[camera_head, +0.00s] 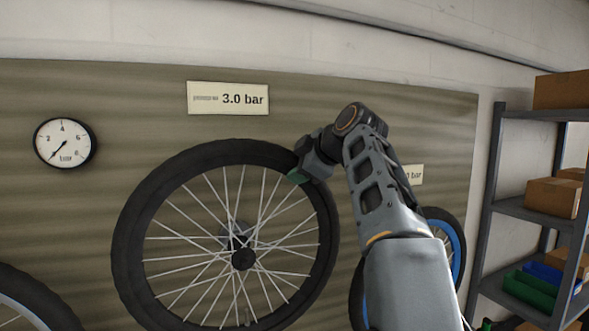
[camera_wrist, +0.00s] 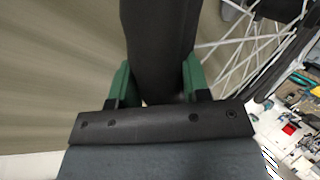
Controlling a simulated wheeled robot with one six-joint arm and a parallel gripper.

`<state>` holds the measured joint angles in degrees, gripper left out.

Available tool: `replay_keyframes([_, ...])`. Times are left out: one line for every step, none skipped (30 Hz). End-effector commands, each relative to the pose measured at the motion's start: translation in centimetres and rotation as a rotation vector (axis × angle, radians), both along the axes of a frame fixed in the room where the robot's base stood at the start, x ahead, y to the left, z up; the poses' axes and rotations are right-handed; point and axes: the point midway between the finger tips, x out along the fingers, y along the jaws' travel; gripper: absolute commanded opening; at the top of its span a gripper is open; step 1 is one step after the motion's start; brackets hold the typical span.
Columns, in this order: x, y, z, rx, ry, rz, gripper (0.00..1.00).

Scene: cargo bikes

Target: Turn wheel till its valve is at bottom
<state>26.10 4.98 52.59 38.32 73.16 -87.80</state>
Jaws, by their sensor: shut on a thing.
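The wheel (camera_head: 128,245) has a black tyre, a dark rim and pale spokes, and is mounted upright by its hub (camera_head: 243,259) in front of the board. Its lowest part runs past the bottom edge of the head view. My gripper (camera_head: 299,175) is at the wheel's upper right. In the wrist view the green fingers of my gripper (camera_wrist: 157,85) are on either side of the tyre (camera_wrist: 160,40), shut on it. A small greyish stub shows near the bottom of the rim; I cannot tell whether it is the valve.
A pressure gauge (camera_head: 65,143) and a 3.0 bar sign (camera_head: 228,98) are on the board. A blue-rimmed wheel (camera_head: 455,245) is partly behind my arm. Another wheel (camera_head: 30,300) is at lower left. A shelf (camera_head: 492,180) with boxes and bins stands at right.

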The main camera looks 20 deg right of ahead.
Motion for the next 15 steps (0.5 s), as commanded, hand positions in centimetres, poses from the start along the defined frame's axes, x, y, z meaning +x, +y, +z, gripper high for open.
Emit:
replay_keyframes([-0.04, -0.09, 0.23, -0.001, -0.005, -0.007, 0.01])
replay_keyframes([-0.04, -0.1, 0.23, -0.003, -0.004, -0.008, 0.01])
replay_keyframes([-0.04, -0.11, 0.23, -0.005, -0.004, -0.008, 0.01])
replay_keyframes([-0.04, -0.11, 0.23, -0.005, -0.004, -0.008, 0.01])
replay_keyframes([-0.04, -0.11, 0.22, -0.005, -0.004, -0.008, 0.01])
replay_keyframes([-0.04, -0.1, 0.22, -0.005, -0.004, -0.008, 0.01])
replay_keyframes([-0.04, -0.1, 0.21, -0.005, -0.004, -0.008, 0.01])
replay_keyframes([-0.03, -0.09, 0.21, -0.005, -0.004, -0.008, 0.01])
replay_keyframes([-0.04, -0.08, 0.2, -0.005, -0.004, -0.008, 0.01])
replay_keyframes([-0.03, -0.07, 0.2, -0.005, -0.004, -0.008, 0.01])
replay_keyframes([-0.03, -0.07, 0.2, -0.005, -0.004, -0.008, 0.01])
replay_keyframes([-0.03, -0.06, 0.2, -0.004, -0.004, -0.007, 0.01])
replay_keyframes([-0.03, -0.05, 0.19, -0.005, -0.004, -0.006, 0.46])
replay_keyframes([-0.03, -0.04, 0.18, -0.005, -0.004, -0.006, 0.49])
replay_keyframes([-0.02, -0.03, 0.17, -0.005, -0.003, -0.006, 0.53])
